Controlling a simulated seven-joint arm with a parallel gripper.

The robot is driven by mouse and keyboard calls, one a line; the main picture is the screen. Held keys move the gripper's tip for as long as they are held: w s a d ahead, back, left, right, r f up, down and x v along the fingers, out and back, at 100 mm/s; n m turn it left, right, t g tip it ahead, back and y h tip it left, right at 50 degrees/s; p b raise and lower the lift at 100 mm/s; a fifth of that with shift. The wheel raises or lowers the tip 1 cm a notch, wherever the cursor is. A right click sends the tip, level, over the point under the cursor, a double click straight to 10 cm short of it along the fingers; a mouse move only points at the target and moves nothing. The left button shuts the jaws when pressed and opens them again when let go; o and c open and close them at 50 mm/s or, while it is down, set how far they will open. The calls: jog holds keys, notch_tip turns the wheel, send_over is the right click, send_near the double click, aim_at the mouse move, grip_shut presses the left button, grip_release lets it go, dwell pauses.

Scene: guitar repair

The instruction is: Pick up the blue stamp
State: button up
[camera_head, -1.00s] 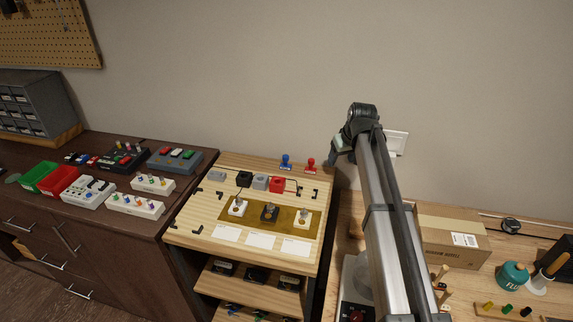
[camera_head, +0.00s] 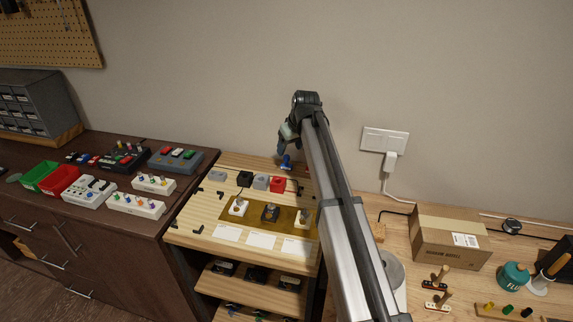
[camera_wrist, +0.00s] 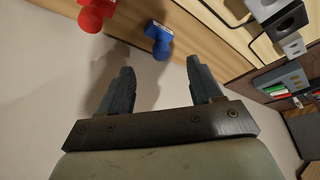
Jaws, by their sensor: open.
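The blue stamp (camera_head: 286,162) stands upright at the back edge of the light wooden bench, close to the wall. In the wrist view the blue stamp (camera_wrist: 158,38) lies beyond the fingertips, between their lines, and nothing touches it. My gripper (camera_head: 283,148) is above and very near the stamp in the head view. In the wrist view my gripper (camera_wrist: 158,75) has its two dark fingers wide apart with nothing between them. The red stamp (camera_wrist: 95,14) is beside the blue one in the wrist view; my arm hides it in the head view.
A mustard mat (camera_head: 255,215) holds white and black pedestals. The wall (camera_head: 230,80) is close behind. A cardboard box (camera_head: 450,237) and a wall socket (camera_head: 375,138) are to the right.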

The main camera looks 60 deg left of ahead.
aim_at(288, 157)
jog(key=shift+d+x, duration=0.2)
jog(key=shift+x, duration=3.3)
jog(key=shift+s+f, duration=0.1)
jog(key=shift+c, duration=0.4)
jog(key=c, duration=1.1)
